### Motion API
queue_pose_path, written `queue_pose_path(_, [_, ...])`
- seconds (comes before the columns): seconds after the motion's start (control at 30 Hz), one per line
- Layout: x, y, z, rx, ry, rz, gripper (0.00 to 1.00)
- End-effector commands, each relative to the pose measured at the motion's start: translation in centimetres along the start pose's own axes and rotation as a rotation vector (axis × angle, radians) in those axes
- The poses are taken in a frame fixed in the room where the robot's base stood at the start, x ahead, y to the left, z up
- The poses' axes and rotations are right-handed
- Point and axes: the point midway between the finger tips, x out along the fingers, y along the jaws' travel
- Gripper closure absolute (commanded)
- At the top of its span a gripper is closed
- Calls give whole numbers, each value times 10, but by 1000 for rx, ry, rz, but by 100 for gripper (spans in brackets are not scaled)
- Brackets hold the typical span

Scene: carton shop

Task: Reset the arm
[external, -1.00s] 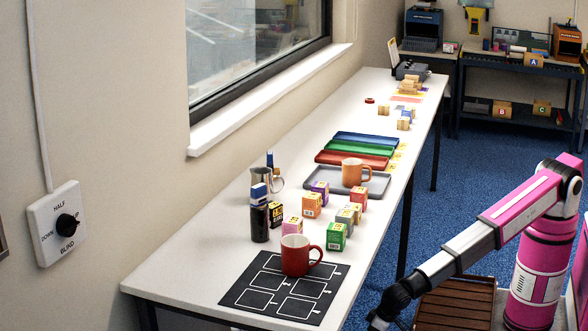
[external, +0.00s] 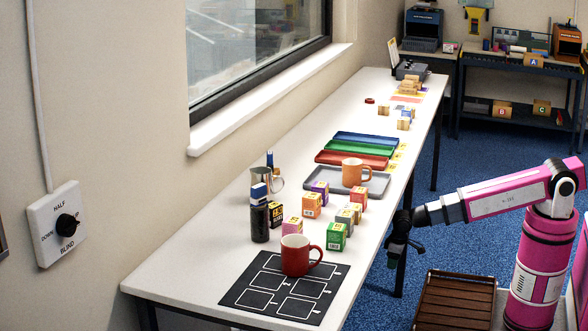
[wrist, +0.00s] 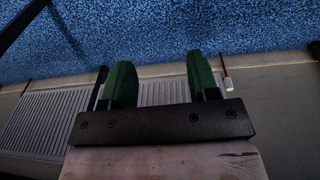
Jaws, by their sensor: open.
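My gripper (external: 400,252) hangs pointing down just off the right edge of the long white table (external: 226,220), at the end of my pink arm. In the wrist view my gripper (wrist: 155,85) shows two green fingers spread apart with nothing between them. It is open and empty and touches no object.
A red mug (external: 295,256) stands on a black marked mat (external: 240,297) at the table's near end. Several small cartons stand behind it, with an orange mug (external: 352,172) on a grey tray (external: 377,187). A brown slatted crate (external: 455,300) is below my arm. Blue floor is open beyond.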

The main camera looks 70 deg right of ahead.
Motion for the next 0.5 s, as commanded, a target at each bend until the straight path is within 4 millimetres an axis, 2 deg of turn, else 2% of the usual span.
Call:
queue_pose_path(0.03, [-4, 22, 10, 5, -15, -4, 45])
queue_pose_path(0.23, [-12, 85, 36, -9, -68, -26, 45])
queue_pose_path(0.4, [-17, 116, 52, -18, -95, -46, 45])
queue_pose_path(0.5, [-18, 121, 54, -22, -99, -49, 45])
